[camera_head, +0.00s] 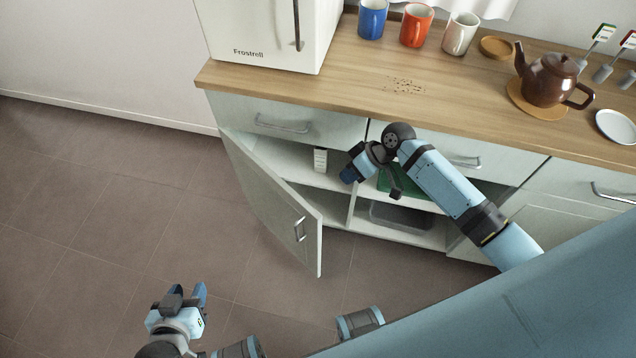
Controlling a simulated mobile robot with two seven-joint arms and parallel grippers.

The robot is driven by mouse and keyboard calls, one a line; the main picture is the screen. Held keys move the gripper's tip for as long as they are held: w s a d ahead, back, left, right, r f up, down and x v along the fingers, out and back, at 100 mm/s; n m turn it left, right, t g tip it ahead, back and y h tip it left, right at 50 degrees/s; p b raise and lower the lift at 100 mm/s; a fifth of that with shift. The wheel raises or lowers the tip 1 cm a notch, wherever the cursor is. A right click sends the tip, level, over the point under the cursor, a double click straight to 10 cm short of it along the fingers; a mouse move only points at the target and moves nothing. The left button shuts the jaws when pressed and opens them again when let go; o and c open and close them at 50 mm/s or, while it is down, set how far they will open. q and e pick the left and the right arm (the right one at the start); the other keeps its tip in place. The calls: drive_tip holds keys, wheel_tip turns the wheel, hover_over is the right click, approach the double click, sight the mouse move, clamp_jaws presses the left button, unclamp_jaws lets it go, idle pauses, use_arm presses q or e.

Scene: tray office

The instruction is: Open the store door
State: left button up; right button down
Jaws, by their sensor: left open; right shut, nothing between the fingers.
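The store door (262,195), a pale grey-green panel with a metal handle (299,229), stands swung out on the left of the low cabinet. Shelves and inner spaces show behind it. My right gripper (349,176) is at the cabinet's open front, to the right of the door and apart from its handle. It is shut and empty; my arm hides part of the opening. My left gripper (186,294) is open and empty over the floor at the lower left, away from the door.
A small white box (320,160), a green item (394,184) and a grey bin (400,216) are inside the cabinet. Above are closed drawers (280,118) and a wooden counter (340,85) with mugs and a brown teapot (549,80). The floor at left is clear.

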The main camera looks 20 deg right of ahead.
drive_tip(key=a+f+b, duration=0.1)
drive_tip(key=a+f, duration=0.7)
drive_tip(key=a, duration=0.1)
drive_tip(key=shift+s+a, duration=0.15)
drive_tip(key=shift+a, duration=0.1)
idle(0.4)
